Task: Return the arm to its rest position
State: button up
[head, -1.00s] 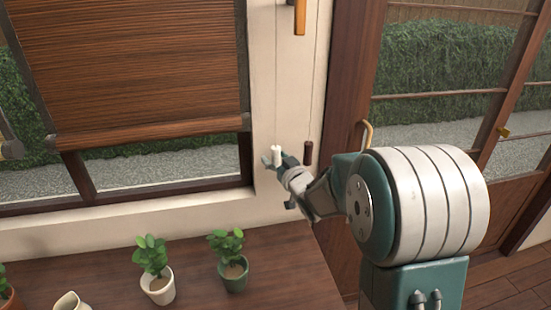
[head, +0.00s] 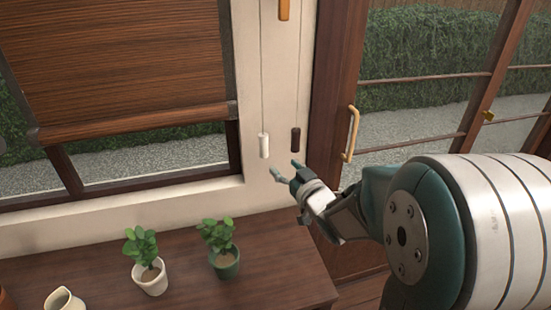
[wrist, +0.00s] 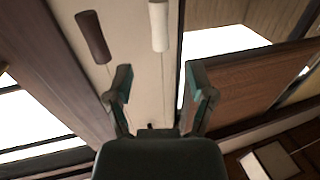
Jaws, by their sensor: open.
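My gripper (head: 285,168) is open and empty in the head view, just in front of the wall strip between the window and the door. In the wrist view its two fingers (wrist: 160,85) stand apart with nothing between them. A white cord pull (head: 263,145) hangs up and left of the gripper, apart from it. A dark brown cord pull (head: 296,139) hangs above the fingertips. Both the white pull (wrist: 159,26) and the brown pull (wrist: 93,37) show beyond the fingers in the wrist view.
A wooden blind (head: 120,60) covers the window's upper part. A low shelf (head: 200,290) below holds two potted plants (head: 148,275) (head: 225,262) and a cream pitcher (head: 64,301). A glazed door with a handle (head: 351,134) is right of the gripper.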

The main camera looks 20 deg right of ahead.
jog(key=shift+s+d, duration=0.1)
jog(key=shift+s, duration=0.3)
jog(key=s+a+m+g+h, duration=0.1)
jog(key=s+g, duration=0.5)
jog(key=s, duration=0.6)
jog(key=s+a+m+g+h, duration=0.2)
jog(key=s+g, duration=0.3)
jog(key=s, duration=0.8)
jog(key=shift+r+g+h, duration=0.4)
jog(key=shift+h, duration=0.4)
jog(key=shift+w, duration=0.1)
jog(key=shift+c, duration=0.3)
